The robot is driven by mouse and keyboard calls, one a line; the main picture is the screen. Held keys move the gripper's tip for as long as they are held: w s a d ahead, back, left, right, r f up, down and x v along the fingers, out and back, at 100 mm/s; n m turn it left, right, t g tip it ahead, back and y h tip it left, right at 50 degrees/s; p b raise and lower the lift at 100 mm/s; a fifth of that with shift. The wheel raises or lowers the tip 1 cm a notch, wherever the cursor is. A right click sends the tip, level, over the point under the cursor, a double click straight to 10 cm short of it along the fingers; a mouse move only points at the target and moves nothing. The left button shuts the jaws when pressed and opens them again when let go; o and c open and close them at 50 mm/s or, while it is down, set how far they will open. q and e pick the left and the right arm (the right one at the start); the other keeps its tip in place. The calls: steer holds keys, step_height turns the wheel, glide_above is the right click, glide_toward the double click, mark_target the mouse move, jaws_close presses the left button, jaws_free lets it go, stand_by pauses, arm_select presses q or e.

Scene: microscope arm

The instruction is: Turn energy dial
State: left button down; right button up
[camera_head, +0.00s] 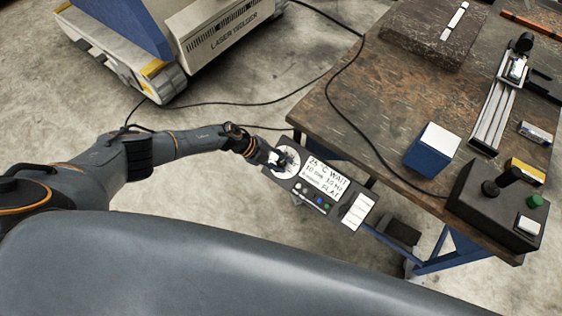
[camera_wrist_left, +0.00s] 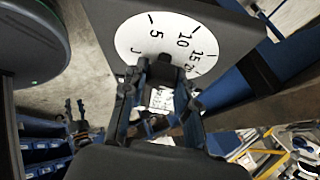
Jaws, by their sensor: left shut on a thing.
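The energy dial (camera_head: 291,153) is a round white face at the left end of a dark control panel (camera_head: 335,213). In the left wrist view its white face (camera_wrist_left: 140,32) shows the marks 5, 10 and 15, partly a 20, and a J. My left gripper (camera_head: 277,160) is at the middle of the dial. In the left wrist view the gripper (camera_wrist_left: 160,85) has its fingers closed at the dial's centre, on its knob. The fingers hide most of the knob, so its pointing direction cannot be read. My right gripper is not in view.
The panel has a text display (camera_head: 325,178) and coloured buttons, and sits at the edge of a worn workbench (camera_head: 350,110). A blue box (camera_head: 432,150) and a black joystick box (camera_head: 490,200) stand on the bench. A black cable crosses the bench. A laser cart stands at the upper left.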

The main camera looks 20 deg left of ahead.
arm_select(q)
steer(key=c, duration=1)
jaws_free()
steer(key=v, duration=1.2)
steer(key=shift+f, duration=0.1)
